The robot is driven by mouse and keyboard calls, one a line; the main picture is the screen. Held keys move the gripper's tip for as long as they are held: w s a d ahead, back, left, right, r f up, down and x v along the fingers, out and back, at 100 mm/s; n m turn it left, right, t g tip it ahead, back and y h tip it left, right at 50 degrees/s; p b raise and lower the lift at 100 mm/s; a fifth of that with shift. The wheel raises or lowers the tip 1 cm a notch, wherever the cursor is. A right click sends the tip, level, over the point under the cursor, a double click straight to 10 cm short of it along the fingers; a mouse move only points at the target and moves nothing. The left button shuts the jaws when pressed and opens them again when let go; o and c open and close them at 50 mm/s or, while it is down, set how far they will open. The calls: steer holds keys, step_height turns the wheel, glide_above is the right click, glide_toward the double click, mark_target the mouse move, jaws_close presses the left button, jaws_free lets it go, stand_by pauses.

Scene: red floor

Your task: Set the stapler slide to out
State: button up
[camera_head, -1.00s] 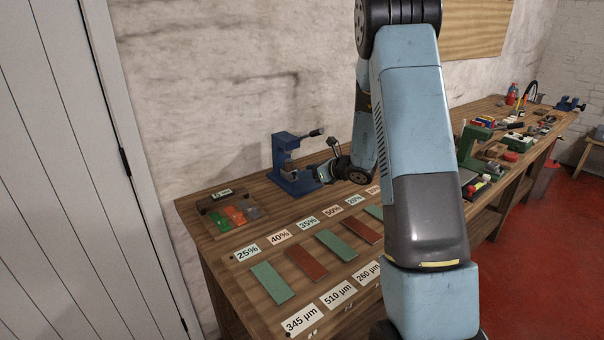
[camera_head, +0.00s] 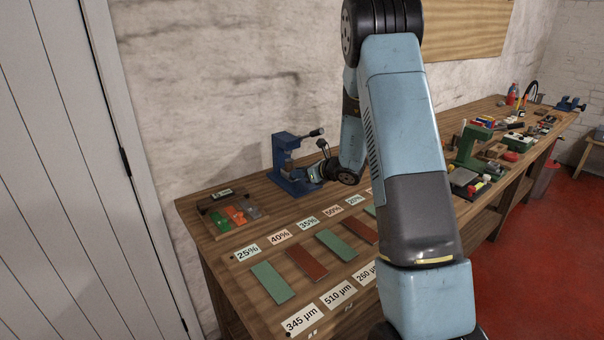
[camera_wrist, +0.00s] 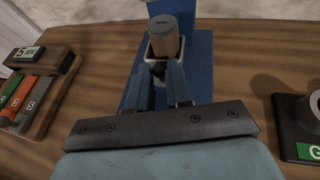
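A blue bench device (camera_head: 284,160) with a dark lever stands on the bench by the wall. I take it for the stapler. In the wrist view its blue base (camera_wrist: 203,65) carries a pale square holder (camera_wrist: 151,54) with a brown cylinder (camera_wrist: 165,35) upright in it. My gripper (camera_wrist: 160,72) is at the front of this device, its two fingers apart and pointing at the holder. The fingertips are close to the holder's near side; I cannot tell whether they touch it. The slide itself is not clearly distinguishable. In the head view my gripper (camera_head: 318,174) is small and partly hidden.
A wooden tray (camera_head: 222,232) with green, orange and grey pieces lies left of the device. Green and red-brown plates (camera_head: 272,283) with labels lie on the bench in front. A dark object with a green label (camera_wrist: 308,152) stands to the right in the wrist view.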

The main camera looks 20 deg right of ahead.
steer(key=shift+d, duration=0.1)
jaws_close()
steer(key=s+d, duration=0.1)
steer(key=s, duration=0.1)
steer(key=s+d, duration=0.1)
steer(key=s, duration=0.1)
steer(key=s+d, duration=0.1)
steer(key=s, duration=0.1)
steer(key=shift+s, duration=0.35)
steer(key=shift+d+f, duration=0.1)
steer(key=shift+o, duration=1.1)
jaws_free()
steer(key=o, duration=0.4)
steer(key=shift+c, duration=0.2)
steer(key=shift+s, duration=0.1)
steer(key=v, duration=1.3)
steer(key=shift+s+d, duration=0.1)
steer(key=shift+s, duration=0.15)
